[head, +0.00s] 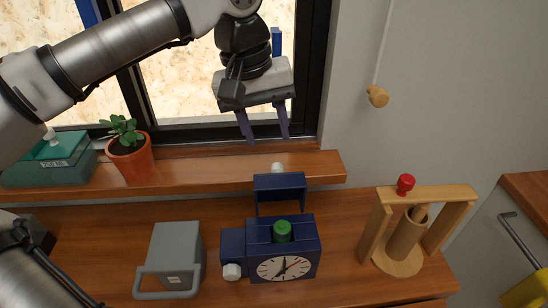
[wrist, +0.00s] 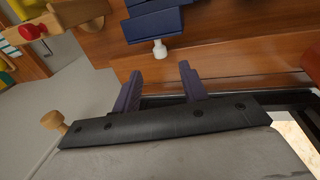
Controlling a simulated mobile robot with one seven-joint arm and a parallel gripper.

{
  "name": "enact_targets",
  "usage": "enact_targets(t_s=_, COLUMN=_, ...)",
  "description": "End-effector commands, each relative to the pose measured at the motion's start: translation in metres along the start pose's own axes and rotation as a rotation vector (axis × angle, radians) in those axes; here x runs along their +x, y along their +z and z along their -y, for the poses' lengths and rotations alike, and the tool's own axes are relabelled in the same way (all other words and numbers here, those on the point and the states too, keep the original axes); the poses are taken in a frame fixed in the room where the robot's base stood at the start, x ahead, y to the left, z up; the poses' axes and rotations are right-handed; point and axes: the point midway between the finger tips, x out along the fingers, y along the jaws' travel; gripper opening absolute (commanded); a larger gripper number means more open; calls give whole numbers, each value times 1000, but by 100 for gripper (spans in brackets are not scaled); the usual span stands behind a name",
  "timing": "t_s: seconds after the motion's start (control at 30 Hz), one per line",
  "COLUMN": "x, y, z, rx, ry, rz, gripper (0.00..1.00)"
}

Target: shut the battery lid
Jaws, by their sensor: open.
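A dark blue clock (head: 308,236) with a white dial stands on the wooden worktop. A green battery end (head: 283,230) shows in the opening on its top. The blue battery lid (head: 280,182) stands raised open at the back of the clock, with a white knob (head: 277,168) on its far side. My gripper (head: 268,138) is open and empty, above and behind the lid, fingers pointing down. In the wrist view, the white knob (wrist: 160,50) of the lid (wrist: 157,22) shows just beyond the fingertips (wrist: 160,67), apart from them.
A wooden shelf (head: 220,172) runs behind the clock below the window, with a potted plant (head: 130,158) and green box (head: 48,168). A grey handled box (head: 174,250) stands left of the clock. A wooden frame with a red knob (head: 405,184) stands right.

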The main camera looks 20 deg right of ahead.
Motion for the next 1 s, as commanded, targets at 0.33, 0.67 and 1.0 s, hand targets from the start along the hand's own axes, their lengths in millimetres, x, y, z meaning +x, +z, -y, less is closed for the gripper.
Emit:
enact_targets(t_s=0.33, x=64, y=0, z=-1, rx=1, ry=1, rz=2, gripper=43)
enact_targets(t_s=0.67, x=81, y=0, z=-1, rx=0, ry=3, rz=-1, gripper=43)
enact_targets(t_s=1.0, x=80, y=0, z=-1, rx=0, ry=3, rz=-1, gripper=19)
